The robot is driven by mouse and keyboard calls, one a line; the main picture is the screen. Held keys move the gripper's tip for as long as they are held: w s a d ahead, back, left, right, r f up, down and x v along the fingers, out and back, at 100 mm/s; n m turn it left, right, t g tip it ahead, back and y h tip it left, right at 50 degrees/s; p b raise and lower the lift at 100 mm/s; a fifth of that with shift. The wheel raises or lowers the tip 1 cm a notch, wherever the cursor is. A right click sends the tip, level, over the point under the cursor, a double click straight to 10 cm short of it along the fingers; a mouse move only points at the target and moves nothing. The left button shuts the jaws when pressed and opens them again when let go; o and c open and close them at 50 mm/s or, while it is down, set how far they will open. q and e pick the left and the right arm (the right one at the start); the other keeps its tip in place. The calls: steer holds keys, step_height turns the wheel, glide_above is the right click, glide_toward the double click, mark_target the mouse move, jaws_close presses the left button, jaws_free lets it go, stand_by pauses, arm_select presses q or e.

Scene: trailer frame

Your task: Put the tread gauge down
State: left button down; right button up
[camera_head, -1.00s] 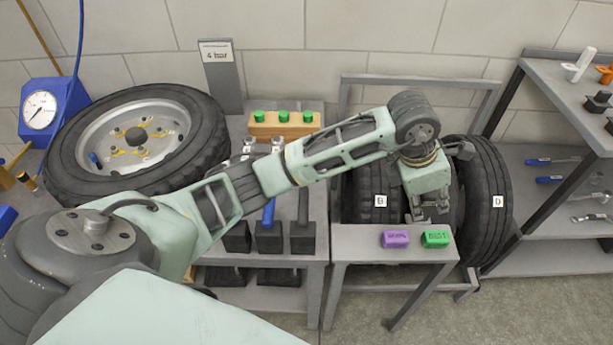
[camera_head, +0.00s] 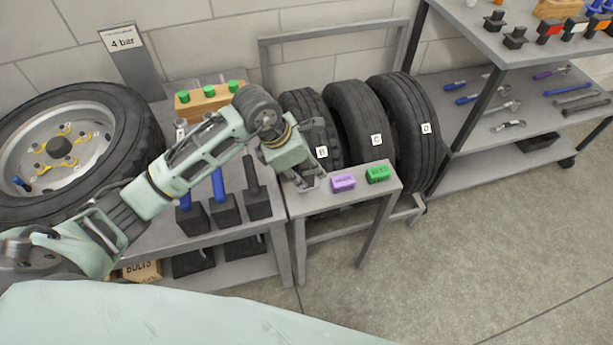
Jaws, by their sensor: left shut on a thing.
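My left gripper (camera_head: 310,183) points down at the left end of a small grey table (camera_head: 318,202), left of a purple block (camera_head: 343,182). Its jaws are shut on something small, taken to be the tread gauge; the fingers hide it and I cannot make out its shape. I cannot tell whether it touches the table top. A green block (camera_head: 378,174) lies right of the purple one. My right gripper is not in view.
Tyres labelled B (camera_head: 313,130), C (camera_head: 362,120) and D (camera_head: 405,130) stand in a rack behind the table. A bench with mallets (camera_head: 226,207) is at left, a tool shelf (camera_head: 480,165) at right. The floor in front is clear.

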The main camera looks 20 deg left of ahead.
mark_target(307, 180)
arm_select(q)
step_height(307, 180, down, 3)
steer(key=shift+f+p, duration=0.2)
steer(key=shift+p, duration=0.1)
steer(key=shift+f, duration=0.15)
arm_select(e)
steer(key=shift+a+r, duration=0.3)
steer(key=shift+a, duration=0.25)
arm_select(q)
steer(key=shift+f, duration=0.15)
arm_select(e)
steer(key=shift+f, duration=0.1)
arm_select(q)
steer(key=c, duration=2)
jaws_free()
steer(key=o, duration=0.4)
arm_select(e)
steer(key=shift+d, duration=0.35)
